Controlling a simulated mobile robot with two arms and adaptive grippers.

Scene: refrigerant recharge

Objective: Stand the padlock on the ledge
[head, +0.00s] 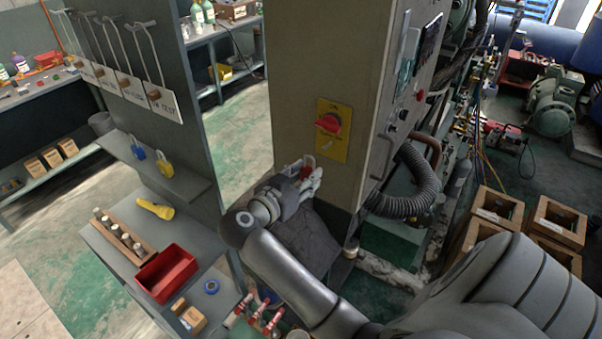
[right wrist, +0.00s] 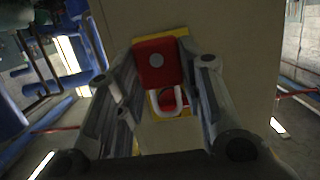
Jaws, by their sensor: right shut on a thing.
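A red padlock (head: 306,172) is held between the fingers of my right gripper (head: 307,175), just below the red rotary switch (head: 328,123) on its yellow plate (head: 333,145). In the right wrist view the padlock's red body (right wrist: 156,60) sits between the two fingers, with its pale shackle (right wrist: 179,103) in front of the switch plate. I cannot tell whether the shackle touches the switch. The grey ledge (head: 190,186) is on the dark board to the left and carries a blue padlock (head: 138,150) and a yellow padlock (head: 165,165). My left gripper is not in view.
Below the ledge, a bench holds a yellow flashlight (head: 155,208), a wooden rack (head: 118,236) and a red bin (head: 166,272). The grey cabinet (head: 300,70) stands behind my right gripper. A black corrugated hose (head: 425,180) and wooden crates (head: 555,222) are to the right.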

